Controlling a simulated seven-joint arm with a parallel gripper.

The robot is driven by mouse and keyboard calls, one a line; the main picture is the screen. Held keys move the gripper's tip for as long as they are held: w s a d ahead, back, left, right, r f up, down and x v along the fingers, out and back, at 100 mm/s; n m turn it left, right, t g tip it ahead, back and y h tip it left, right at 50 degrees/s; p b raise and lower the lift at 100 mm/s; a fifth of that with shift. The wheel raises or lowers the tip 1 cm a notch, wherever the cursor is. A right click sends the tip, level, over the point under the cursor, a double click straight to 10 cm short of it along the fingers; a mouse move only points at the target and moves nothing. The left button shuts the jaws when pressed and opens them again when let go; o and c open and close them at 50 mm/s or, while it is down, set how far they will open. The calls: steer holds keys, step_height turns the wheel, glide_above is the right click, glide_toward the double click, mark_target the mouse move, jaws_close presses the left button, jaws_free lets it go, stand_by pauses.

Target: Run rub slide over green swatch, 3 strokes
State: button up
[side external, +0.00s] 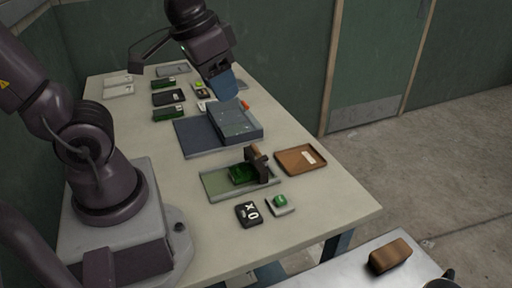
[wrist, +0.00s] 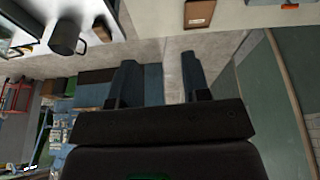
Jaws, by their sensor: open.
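The green swatch (side external: 239,175) lies in a shallow pale-green tray (side external: 214,184) at the near part of the table. A dark brown upright piece with a handle, apparently the rub slide (side external: 262,168), stands at the swatch's right end. A black counter (side external: 248,213) with white characters, seemingly "0" and "X", sits in front of the tray. My gripper (side external: 225,88) is high above the table, over the grey-blue case, well behind the swatch and touching nothing. In the wrist view my gripper (wrist: 158,78) has its two blue fingers apart with nothing between them. The swatch and slide are not visible there.
A grey-blue case (side external: 235,122) lies mid-table between my gripper and the swatch tray. A green button on a pale base (side external: 280,202) and a brown tray (side external: 302,159) stand nearby. Several small trays and green boxes fill the far end. A brown block (side external: 390,256) lies on a separate bench.

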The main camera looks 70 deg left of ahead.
steer(key=w+a+f+n+g, duration=0.4)
steer(key=w+a+f+n, duration=0.15)
steer(key=w, duration=0.25)
steer(key=n+g, duration=0.2)
steer(key=n, duration=1)
glide_toward(255, 148)
steer(key=f, duration=0.3)
steer(key=s+f, duration=0.1)
steer(key=f, duration=0.4)
steer(key=shift+s+f, duration=0.2)
steer(key=shift+f, duration=0.2)
jaws_close()
steer(key=shift+s, duration=0.1)
